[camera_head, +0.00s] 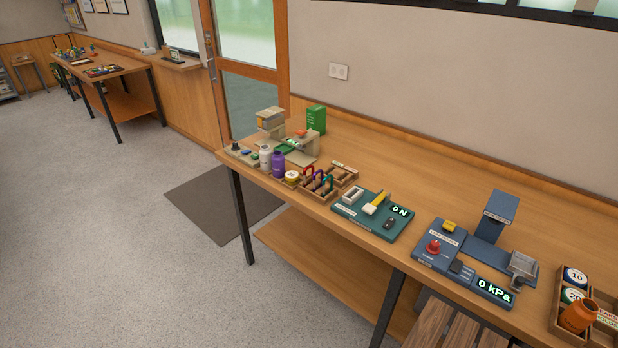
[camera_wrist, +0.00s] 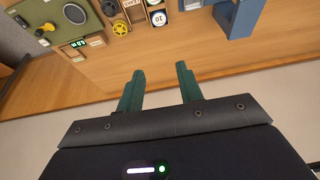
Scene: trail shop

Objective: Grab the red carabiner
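The red carabiner (camera_head: 308,171) appears as a small red loop standing in a wooden rack (camera_head: 318,193) on the long bench, in the head view. Several carabiners of other colours, among them purple and blue, stand close beside it. My gripper (camera_wrist: 160,70) shows only in the wrist view. Its two green fingers are apart with nothing between them. The carabiner rack does not show in the wrist view, so my gripper is away from it.
Purple and white bottles (camera_head: 278,164) stand left of the rack. A teal force tester (camera_head: 373,215) and a blue lever station (camera_head: 440,246) stand to its right. A weight box (camera_wrist: 160,18) shows in the wrist view. Bare bench top lies behind the stations.

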